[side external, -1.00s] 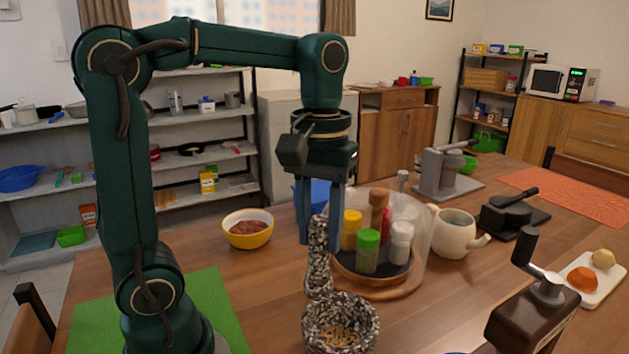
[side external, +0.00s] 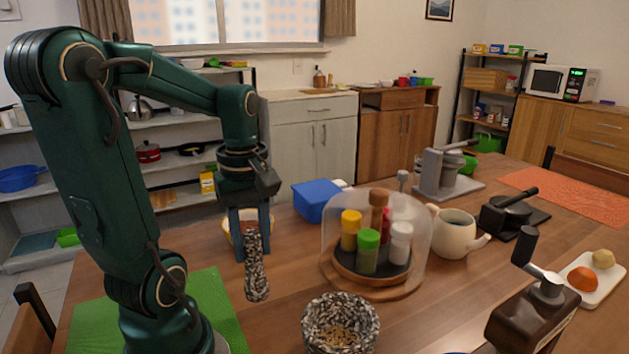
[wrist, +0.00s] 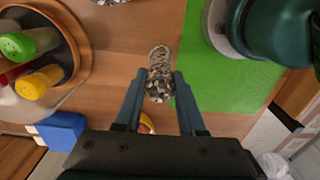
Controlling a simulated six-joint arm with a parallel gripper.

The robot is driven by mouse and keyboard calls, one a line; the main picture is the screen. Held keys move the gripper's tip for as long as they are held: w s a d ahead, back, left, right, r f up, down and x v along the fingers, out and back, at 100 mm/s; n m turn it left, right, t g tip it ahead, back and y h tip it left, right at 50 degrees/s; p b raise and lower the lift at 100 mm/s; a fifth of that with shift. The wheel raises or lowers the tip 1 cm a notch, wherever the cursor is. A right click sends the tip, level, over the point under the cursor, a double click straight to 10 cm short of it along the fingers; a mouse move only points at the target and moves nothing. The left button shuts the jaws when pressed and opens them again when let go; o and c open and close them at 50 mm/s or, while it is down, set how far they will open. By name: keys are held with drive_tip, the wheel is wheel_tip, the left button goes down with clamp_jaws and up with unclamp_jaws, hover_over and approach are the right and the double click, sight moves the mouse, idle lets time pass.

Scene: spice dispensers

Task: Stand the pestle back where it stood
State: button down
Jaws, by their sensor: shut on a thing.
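The speckled grey stone pestle (side external: 257,275) hangs roughly upright between the fingers of my gripper (side external: 251,246), left of the mortar. My gripper is shut on its upper part. In the wrist view the pestle (wrist: 160,62) shows between the fingertips (wrist: 157,80), over the wood close to the green mat's edge. I cannot tell whether its lower end touches the table. The matching speckled mortar (side external: 312,328) stands near the front of the table with tan bits inside. Only a sliver of it shows at the top of the wrist view.
A clear dome (side external: 425,235) covers a round tray of spice bottles right of my gripper. A yellow bowl (side external: 230,230) sits partly hidden behind my fingers. A blue box (side external: 316,201) stands behind. The green mat (side external: 215,300) lies at left. Bare wood separates pestle and mortar.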

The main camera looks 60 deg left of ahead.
sight(254, 264)
drive_tip(key=shift+f, duration=2.05)
drive_tip(key=shift+f, duration=0.2)
drive_tip(key=c, duration=0.5)
unclamp_jaws()
drive_tip(key=shift+r, duration=0.1)
